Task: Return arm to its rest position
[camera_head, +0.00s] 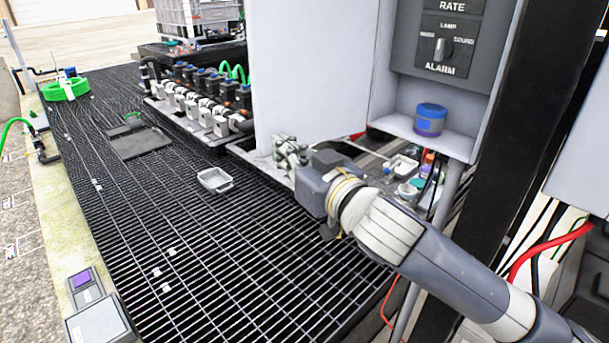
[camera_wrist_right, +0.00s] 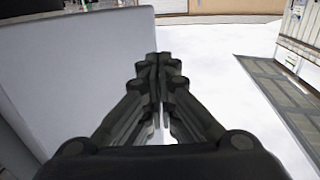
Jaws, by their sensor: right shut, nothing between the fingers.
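My right arm comes in from the lower right in the head view. My right gripper (camera_head: 290,153) is beside the lower edge of a large pale panel (camera_head: 305,75), above the dark grating. The right wrist view shows the same gripper (camera_wrist_right: 160,62) with its fingers together and nothing held between them. In that view the pale panel (camera_wrist_right: 75,75) stands close on the left of the fingers. I cannot tell whether the gripper touches it. My left gripper does not show in either view.
A control box with an alarm knob (camera_head: 442,49) and a blue-purple jar (camera_head: 430,119) on its ledge stand above my right arm. A small grey tray (camera_head: 215,180) lies on the grating (camera_head: 215,265). A manifold row (camera_head: 205,95) stands behind. The grating's left side is largely clear.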

